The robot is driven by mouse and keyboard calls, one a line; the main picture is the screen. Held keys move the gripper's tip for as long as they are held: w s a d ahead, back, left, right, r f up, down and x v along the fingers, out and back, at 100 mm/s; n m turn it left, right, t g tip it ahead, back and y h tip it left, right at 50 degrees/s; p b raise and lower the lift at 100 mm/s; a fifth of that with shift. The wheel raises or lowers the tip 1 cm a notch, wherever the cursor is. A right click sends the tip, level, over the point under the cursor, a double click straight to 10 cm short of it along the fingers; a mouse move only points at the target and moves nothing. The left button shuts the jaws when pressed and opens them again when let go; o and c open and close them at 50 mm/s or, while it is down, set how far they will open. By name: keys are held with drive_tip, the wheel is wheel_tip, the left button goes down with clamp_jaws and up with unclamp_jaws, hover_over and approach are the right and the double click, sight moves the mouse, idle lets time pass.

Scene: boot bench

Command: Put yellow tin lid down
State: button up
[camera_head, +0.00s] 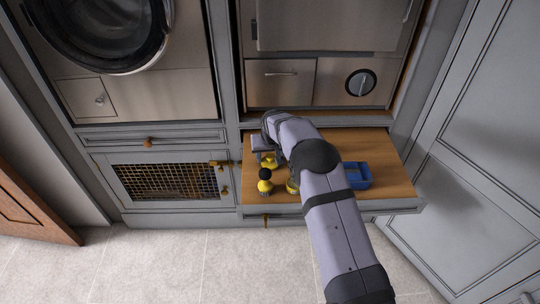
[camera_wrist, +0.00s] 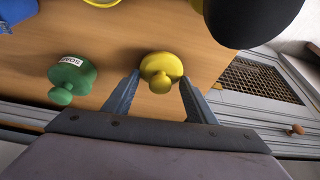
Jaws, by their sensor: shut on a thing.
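The yellow tin lid (camera_wrist: 160,66), round with a knob, is between the two fingertips of my gripper (camera_wrist: 159,78) in the wrist view. The fingers are shut on its sides. In the head view the yellow lid (camera_head: 269,161) shows under my gripper, partly hidden by it, over the left part of the wooden pull-out board (camera_head: 385,150). I cannot tell whether the lid touches the board or hangs just above it. A yellow, tin-like thing (camera_head: 292,186) shows partly beside my arm.
A green knobbed lid (camera_wrist: 72,76) with a white label lies left of my gripper in the wrist view. A black-topped yellow object (camera_head: 264,182) stands near the board's front left. A blue open box (camera_head: 357,182) sits right of my arm. The board's far right is clear.

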drive_tip(key=shift+f, duration=0.1)
drive_tip(key=o, duration=1)
drive_tip(key=shift+o, duration=0.2)
drive_tip(key=shift+r, duration=0.25)
drive_tip(key=b+v, duration=0.1)
drive_tip(key=v, duration=1)
drive_tip(key=shift+s+r+b, duration=0.25)
drive_tip(key=shift+r+b, duration=0.1)
drive_tip(key=s+d+f+g, duration=0.1)
drive_tip(key=s+d, duration=0.3)
drive_tip(key=s, duration=0.8)
drive_tip(key=s+d+f+g, duration=0.1)
drive_tip(key=s+d+g, duration=0.1)
drive_tip(key=s, duration=1.1)
drive_tip(key=s+d+f+m+g, duration=0.1)
drive_tip(key=s+d, duration=0.4)
drive_tip(key=s, duration=0.7)
drive_tip(key=shift+s+d, duration=0.3)
drive_tip(key=shift+s, duration=0.1)
